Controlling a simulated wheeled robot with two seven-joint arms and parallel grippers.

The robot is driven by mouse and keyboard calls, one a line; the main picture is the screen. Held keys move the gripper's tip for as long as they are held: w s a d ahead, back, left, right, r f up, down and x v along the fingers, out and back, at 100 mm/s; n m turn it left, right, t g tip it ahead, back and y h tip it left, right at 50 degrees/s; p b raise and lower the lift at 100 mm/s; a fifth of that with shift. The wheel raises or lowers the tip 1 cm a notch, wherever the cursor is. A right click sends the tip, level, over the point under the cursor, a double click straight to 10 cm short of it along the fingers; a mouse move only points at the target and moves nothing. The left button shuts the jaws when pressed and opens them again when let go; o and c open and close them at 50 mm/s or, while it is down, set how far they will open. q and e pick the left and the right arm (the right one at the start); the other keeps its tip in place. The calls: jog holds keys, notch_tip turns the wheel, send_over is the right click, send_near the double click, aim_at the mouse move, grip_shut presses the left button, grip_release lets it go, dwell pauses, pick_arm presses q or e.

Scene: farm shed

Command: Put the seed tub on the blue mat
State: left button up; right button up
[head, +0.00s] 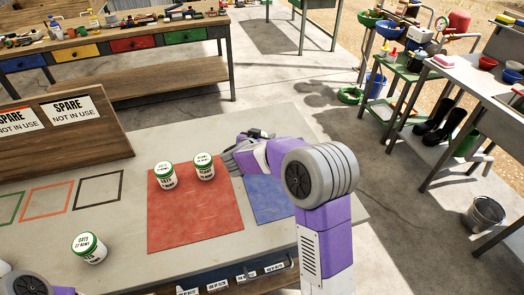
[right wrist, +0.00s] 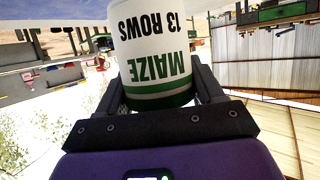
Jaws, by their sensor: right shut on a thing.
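A white seed tub with a green lid (head: 204,166) is over the back right part of the red mat. My right gripper (head: 226,160) reaches it from the right, partly hidden behind my own arm. In the right wrist view a tub labelled MAIZE 13 ROWS (right wrist: 156,45) sits between the fingers, which are shut on it. Whether it touches the mat is not clear. The blue mat (head: 264,202) lies right of the red one, partly covered by my right arm; its visible part is bare. My left gripper is out of view; only a bit of my left arm shows.
The red mat (head: 195,225) also carries another tub (head: 164,175) close left of the first. A third tub (head: 89,248) stands at the table's front left. Coloured outlines mark the table's left side, before a board with SPARE signs (head: 60,135).

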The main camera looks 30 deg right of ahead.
notch_tip(320, 180, down, 5)
jog(key=shift+r+b, duration=0.2)
jog(key=shift+b, duration=0.85)
jog(key=shift+r, duration=0.15)
jog(key=shift+f, duration=0.2)
jog(key=o, duration=1.4)
